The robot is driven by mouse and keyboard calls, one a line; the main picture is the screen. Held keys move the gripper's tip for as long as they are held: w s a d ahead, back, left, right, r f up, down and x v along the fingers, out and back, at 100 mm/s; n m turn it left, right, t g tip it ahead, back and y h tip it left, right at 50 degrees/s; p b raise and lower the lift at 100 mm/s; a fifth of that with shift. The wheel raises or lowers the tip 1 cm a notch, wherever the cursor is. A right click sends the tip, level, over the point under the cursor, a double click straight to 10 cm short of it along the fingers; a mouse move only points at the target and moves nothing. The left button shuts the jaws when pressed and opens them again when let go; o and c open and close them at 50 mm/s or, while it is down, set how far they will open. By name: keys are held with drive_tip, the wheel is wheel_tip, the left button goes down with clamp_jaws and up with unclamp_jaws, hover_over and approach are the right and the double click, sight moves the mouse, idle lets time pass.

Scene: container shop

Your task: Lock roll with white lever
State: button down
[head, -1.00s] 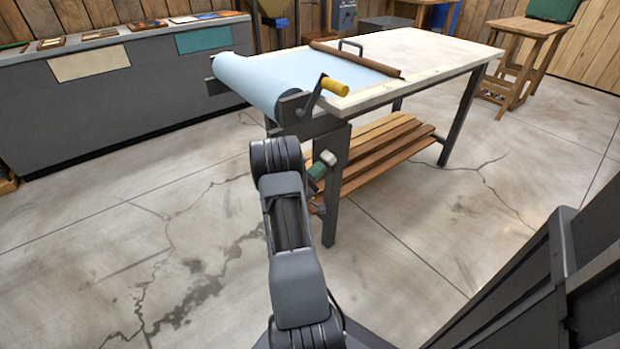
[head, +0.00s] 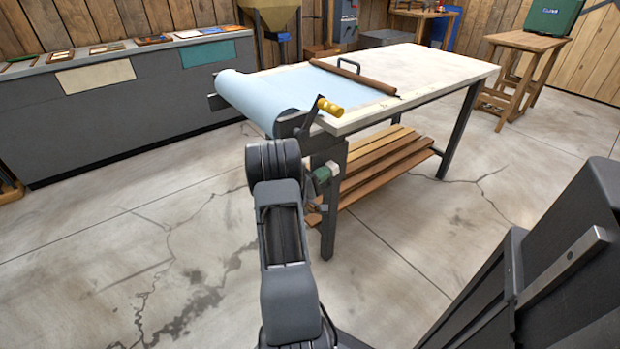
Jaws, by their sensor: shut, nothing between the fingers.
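A pale blue roll (head: 250,97) lies across the near left end of the white-topped table (head: 430,72), its sheet spread over part of the top. A crank with a yellow handle (head: 329,106) is at the roll's near end. Below it, by the near table leg, are a green lever end (head: 322,175) and, just right of it, a small patch of the white lever (head: 334,167). The white lever is mostly hidden, so I cannot tell its position. My arm reaches toward this end of the table. My gripper is hidden behind my arm; contact with either lever cannot be seen.
A brown bar (head: 352,76) and a dark handle lie on the tabletop. Wooden slats (head: 385,160) form a low shelf below. A long grey counter (head: 120,100) stands at left, a wooden trestle (head: 525,42) at back right. The cracked concrete floor is open around the table.

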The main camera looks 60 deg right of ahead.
drive_tip(key=shift+s+d, duration=0.3)
drive_tip(key=shift+d, duration=0.1)
drive_tip(key=shift+w+a, duration=0.1)
drive_tip(key=shift+a, duration=0.05)
drive_tip(key=r+v, duration=0.1)
drive_tip(key=v, duration=1.2)
drive_tip(key=shift+w+a+r+p, duration=0.25)
drive_tip(key=shift+a+r+p, duration=0.1)
drive_tip(key=shift+a, duration=0.1)
